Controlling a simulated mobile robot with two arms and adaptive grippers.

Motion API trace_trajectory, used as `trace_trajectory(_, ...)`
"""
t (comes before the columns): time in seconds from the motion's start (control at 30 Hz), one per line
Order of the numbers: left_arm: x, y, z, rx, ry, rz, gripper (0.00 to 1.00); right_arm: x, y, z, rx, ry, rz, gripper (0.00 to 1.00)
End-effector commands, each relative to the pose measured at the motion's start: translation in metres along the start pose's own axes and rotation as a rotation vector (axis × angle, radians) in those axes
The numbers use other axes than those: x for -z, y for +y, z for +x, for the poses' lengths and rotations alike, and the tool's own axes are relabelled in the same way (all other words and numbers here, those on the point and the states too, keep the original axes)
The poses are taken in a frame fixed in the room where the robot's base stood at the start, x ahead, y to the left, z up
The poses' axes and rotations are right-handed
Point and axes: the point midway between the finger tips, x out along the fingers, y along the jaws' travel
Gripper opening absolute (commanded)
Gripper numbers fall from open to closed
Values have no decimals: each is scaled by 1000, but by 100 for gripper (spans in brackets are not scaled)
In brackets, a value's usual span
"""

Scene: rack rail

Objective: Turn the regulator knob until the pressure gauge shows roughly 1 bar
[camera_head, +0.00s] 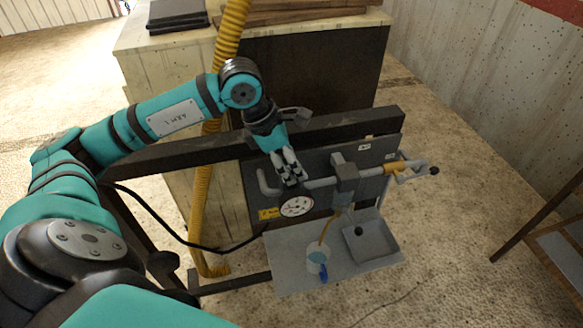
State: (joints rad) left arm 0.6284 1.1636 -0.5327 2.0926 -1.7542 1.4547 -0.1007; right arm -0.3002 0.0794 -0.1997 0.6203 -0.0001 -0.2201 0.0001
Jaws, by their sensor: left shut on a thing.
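The pressure gauge (297,206) is a round white dial on the grey panel. Its needle is too small to read. My left gripper (290,172) reaches down from above to the grey pipe just above the gauge. It is shut on the regulator knob, which its fingers hide almost wholly. The grey pipe (322,183) runs right from the gripper to a grey block (345,172). My right gripper is not in view.
A yellow-handled valve (401,168) sits at the pipe's right end. A pale cup (316,257) with a blue part and a grey basin (371,241) stand on the shelf (290,275) below. A dark rail (345,123) crosses behind the panel. A yellow hose (202,190) hangs to the left.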

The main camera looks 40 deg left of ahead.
Motion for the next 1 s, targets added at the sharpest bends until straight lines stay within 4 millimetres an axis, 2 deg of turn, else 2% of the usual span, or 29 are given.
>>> trace_trajectory(0.6, 0, 1, -1, 19, 0, 53, 11, 0, 0, 5, 0, 0, 0, 0)
trace_trajectory(0.63, 0, 1, -1, 19, 0, 53, 44, 0, 0, 5, 0, 0, 0, 0)
trace_trajectory(0.8, 0, 1, -1, 20, 0, 53, 66, 0, 0, 5, 0, 0, -1, 0)
trace_trajectory(1.0, 0, 0, 0, 21, 1, 52, 66, 0, 1, 5, -1, 0, -1, 0)
